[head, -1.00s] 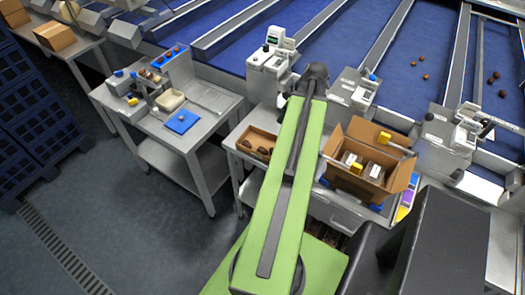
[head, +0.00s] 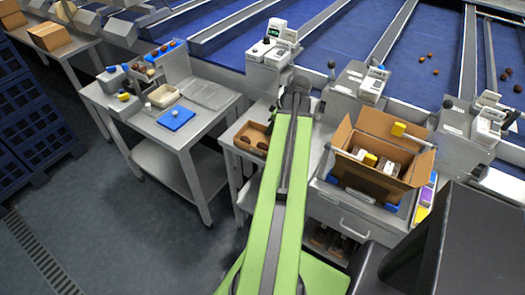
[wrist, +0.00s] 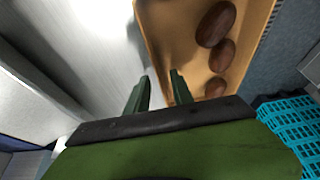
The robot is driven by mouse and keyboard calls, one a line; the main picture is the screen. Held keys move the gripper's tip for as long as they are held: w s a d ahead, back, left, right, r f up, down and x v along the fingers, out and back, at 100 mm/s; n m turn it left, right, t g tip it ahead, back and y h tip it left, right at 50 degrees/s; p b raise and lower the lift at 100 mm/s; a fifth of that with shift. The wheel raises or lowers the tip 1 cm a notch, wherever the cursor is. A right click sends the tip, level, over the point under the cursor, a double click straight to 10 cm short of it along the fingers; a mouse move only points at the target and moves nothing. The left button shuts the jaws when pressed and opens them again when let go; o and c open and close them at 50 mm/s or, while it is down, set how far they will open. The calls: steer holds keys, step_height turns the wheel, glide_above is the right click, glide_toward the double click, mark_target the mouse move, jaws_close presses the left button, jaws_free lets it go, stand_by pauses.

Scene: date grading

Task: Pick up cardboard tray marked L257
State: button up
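A shallow cardboard tray (head: 256,128) with several brown dates lies on the steel bench, left of my arm in the head view. What looks like the same tray (wrist: 172,24) fills the upper middle of the wrist view, with 3 dates on its right side. No L257 marking can be read. My gripper (wrist: 160,74) is open and empty. Its right finger shows over the tray's inside and its left finger outside the tray's left wall; contact cannot be told. In the head view my arm hides the fingers.
An open cardboard box (head: 372,182) with packs stands right of my arm. A scale-like device (head: 272,48) stands behind the tray. A side table (head: 200,128) at left holds a blue plate (head: 176,118). A turquoise crate (wrist: 292,130) shows in the wrist view.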

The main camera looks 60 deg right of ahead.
steer(key=shift+w+f, duration=0.1)
steer(key=shift+f, duration=0.1)
jaws_close()
stand_by(1.3)
